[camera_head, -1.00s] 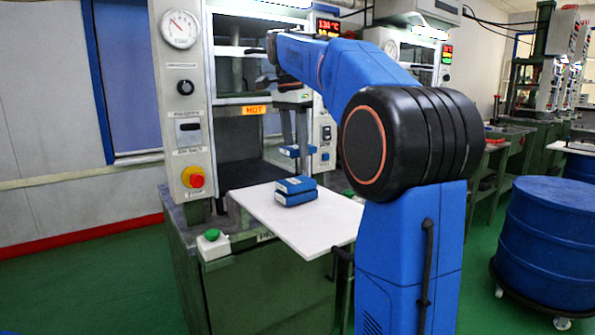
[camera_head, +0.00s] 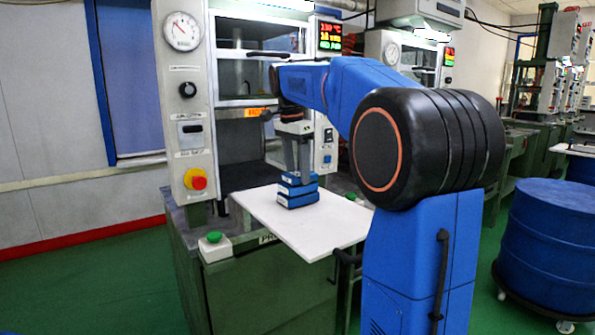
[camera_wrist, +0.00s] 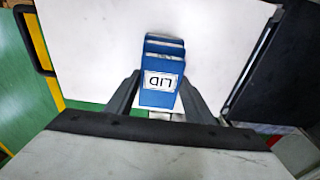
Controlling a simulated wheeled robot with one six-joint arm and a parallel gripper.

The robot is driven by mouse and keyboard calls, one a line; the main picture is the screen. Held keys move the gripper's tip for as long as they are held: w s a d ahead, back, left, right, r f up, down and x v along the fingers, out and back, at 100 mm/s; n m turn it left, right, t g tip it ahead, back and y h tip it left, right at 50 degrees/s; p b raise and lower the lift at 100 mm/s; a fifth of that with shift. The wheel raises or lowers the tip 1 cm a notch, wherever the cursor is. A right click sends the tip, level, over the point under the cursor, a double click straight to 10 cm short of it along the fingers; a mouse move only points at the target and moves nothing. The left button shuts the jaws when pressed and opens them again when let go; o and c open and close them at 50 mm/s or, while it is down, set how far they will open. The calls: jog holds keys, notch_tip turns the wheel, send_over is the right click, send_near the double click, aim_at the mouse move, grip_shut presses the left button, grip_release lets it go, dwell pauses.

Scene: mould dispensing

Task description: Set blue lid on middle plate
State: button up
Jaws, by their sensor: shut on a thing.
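My gripper (camera_head: 299,172) is shut on the blue lid (camera_head: 299,178), above the white board of the press. The lid's white label reading "LID" faces the wrist camera (camera_wrist: 160,88), between the two grey fingers. Directly under the lid is a blue mould stack with the middle plate (camera_head: 297,190) on top of a lower blue part (camera_head: 298,201). In the head view the lid looks lined up with the stack and at or just above it. I cannot tell whether they touch.
The white board (camera_head: 265,210) is mostly clear around the stack. The press frame with its gauge (camera_head: 182,31) and red emergency button (camera_head: 195,178) stands behind and left. A green button box (camera_head: 214,246) sits by the board's left edge. A blue drum (camera_head: 550,240) stands at right.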

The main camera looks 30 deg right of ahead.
aim_at(293, 175)
jog(key=o, duration=1.3)
jog(key=shift+c, duration=0.2)
notch_tip(293, 175, up, 12)
jog(key=a, duration=0.1)
jog(key=shift+a, duration=0.25)
